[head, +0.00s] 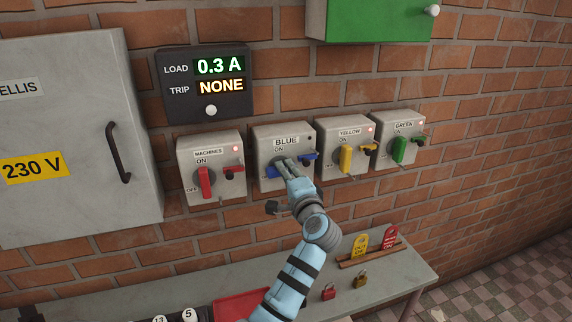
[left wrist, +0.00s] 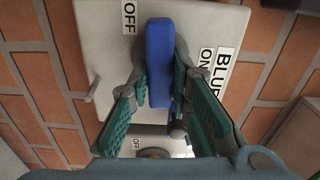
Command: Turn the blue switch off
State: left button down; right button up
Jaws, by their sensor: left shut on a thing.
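The blue switch box (head: 265,136) is grey, with a "BLUE" label, and hangs on the wall between the machines and yellow switches. Its blue handle (head: 272,172) lies about level, with one end toward the OFF side. In the left wrist view the blue handle (left wrist: 159,50) lines up with the OFF mark, not with ON. My left gripper (head: 286,167) is shut on the handle, with one finger on each long side; its fingers also show in the left wrist view (left wrist: 158,80). The box's small lamp (head: 308,137) looks dark. My right gripper is not in view.
The machines switch (head: 204,181), yellow switch (head: 346,158) and green switch (head: 399,149) have red lamps lit. A meter (head: 208,87) reads 0.3 A, trip NONE. A bench (head: 401,276) below carries padlocks (head: 328,291) and tags (head: 360,244). A grey cabinet (head: 70,110) stands left.

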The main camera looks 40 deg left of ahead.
pick_arm(q)
jog(key=shift+f+m, duration=0.1)
jog(key=shift+m, duration=0.4)
jog(key=c, duration=1.5)
grip_release()
jog(key=shift+d, duration=0.1)
jog(key=v, duration=0.7)
jog(key=shift+s+d, duration=0.1)
jog(key=shift+d, duration=0.15)
jog(key=shift+a, duration=0.15)
